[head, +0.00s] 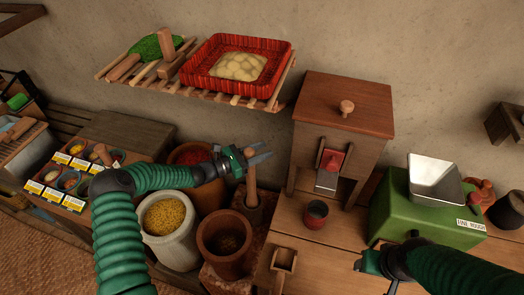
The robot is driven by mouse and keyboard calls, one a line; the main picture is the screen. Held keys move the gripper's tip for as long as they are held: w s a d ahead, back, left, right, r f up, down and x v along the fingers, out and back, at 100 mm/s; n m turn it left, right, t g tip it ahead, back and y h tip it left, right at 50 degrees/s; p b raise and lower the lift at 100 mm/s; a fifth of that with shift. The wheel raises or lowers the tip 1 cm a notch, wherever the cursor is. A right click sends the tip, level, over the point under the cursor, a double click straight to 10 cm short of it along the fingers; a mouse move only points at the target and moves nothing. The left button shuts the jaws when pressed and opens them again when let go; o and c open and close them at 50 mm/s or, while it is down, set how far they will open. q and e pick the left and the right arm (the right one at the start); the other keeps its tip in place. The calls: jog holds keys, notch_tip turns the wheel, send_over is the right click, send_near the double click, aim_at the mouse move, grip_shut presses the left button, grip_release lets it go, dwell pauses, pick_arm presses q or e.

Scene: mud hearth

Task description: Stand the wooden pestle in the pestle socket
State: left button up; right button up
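The wooden pestle (251,178) stands upright, its lower end inside a dark round holder (252,208) that looks like the pestle socket. How deep it sits is hidden. My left gripper (260,156) is at the pestle's top, with its grey fingers spread apart and pointing right. The pestle's top shows beside the fingers; I cannot tell whether they touch it. My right gripper (366,264) is low at the right, over the wooden bench, seen small and partly cut off; its fingers are unclear.
A brown mortar (224,246) and a pale pot of yellow grain (170,222) stand left of the holder. A wooden cabinet (342,110), a small cup (316,213) and a green mill (425,207) stand right. A slatted shelf (186,87) hangs above.

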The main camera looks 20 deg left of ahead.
pick_arm(q)
jog(key=shift+o, duration=1.1)
jog(key=shift+a, duration=0.1)
jog(key=shift+o, duration=0.4)
jog(key=shift+a, duration=0.15)
pick_arm(e)
jog(key=shift+a+r, duration=0.1)
jog(key=shift+a, duration=0.2)
